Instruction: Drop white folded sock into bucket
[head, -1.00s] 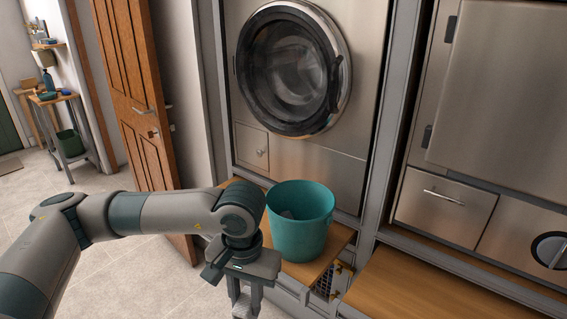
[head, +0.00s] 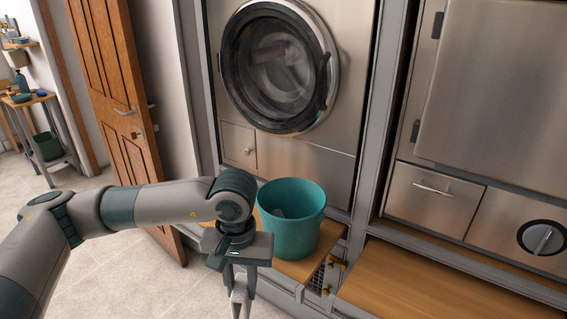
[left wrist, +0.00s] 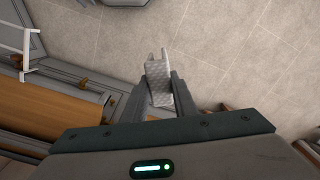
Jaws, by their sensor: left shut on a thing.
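The teal bucket (head: 301,237) stands upright on a low wooden bench in front of the washer. In the head view the sock (head: 241,284) shows only as a light strip between the fingers. My right gripper is not in view.
The front-loading washer (head: 280,65) is behind the bucket. An open brown door (head: 112,90) stands at left. The wooden bench top (head: 430,290) at right is bare. Tiled floor (head: 150,275) lies below my left arm.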

